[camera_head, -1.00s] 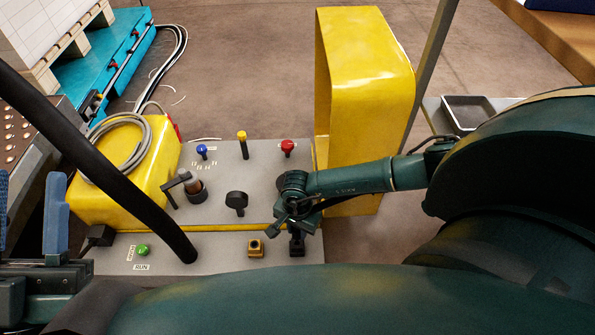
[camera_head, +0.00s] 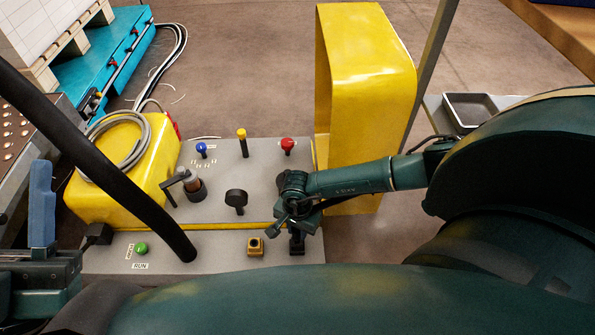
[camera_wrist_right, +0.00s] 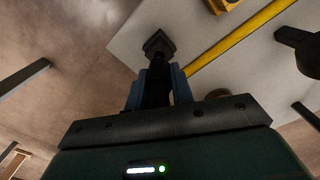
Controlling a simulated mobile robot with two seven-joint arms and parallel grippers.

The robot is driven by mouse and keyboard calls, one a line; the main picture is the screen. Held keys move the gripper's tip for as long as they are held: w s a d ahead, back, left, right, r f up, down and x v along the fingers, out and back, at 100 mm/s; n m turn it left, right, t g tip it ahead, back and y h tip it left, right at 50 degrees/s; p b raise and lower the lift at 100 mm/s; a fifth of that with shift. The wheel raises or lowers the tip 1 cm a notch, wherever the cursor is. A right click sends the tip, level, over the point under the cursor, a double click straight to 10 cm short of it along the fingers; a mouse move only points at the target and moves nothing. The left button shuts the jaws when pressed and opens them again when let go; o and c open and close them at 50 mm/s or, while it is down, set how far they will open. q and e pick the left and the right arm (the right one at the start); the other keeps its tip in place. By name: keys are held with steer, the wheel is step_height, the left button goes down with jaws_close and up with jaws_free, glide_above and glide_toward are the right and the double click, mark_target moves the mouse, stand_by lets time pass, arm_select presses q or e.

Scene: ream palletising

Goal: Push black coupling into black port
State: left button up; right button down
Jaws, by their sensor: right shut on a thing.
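My right gripper (camera_head: 297,224) is above the front right part of the grey panel, pointing down. In the right wrist view its blue fingers (camera_wrist_right: 157,88) are shut on the black coupling (camera_wrist_right: 157,92). The black port (camera_wrist_right: 158,44) is straight beyond the fingertips, and in the head view it shows just below the gripper (camera_head: 297,247). The coupling's end meets or overlaps the port in the picture; I cannot tell how deep it sits. My left gripper (camera_head: 22,215) is at the left edge, one blue finger showing upright with an empty gap beside it.
A yellow port (camera_head: 255,247) stands just left of the black one. A black knob (camera_head: 236,199), a brown-and-black lever (camera_head: 190,186) and a red button (camera_head: 288,145) are on the panel. A tall yellow guard (camera_head: 366,85) stands behind my right forearm. A thick black hose (camera_head: 100,150) crosses at left.

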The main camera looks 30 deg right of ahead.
steer(key=shift+f, duration=0.1)
stand_by(0.8)
steer(key=shift+f, duration=0.35)
steer(key=shift+f+b, duration=0.2)
steer(key=shift+b, duration=0.2)
steer(key=shift+f, duration=0.3)
steer(key=shift+f, duration=0.7)
steer(key=c, duration=1.1)
jaws_free()
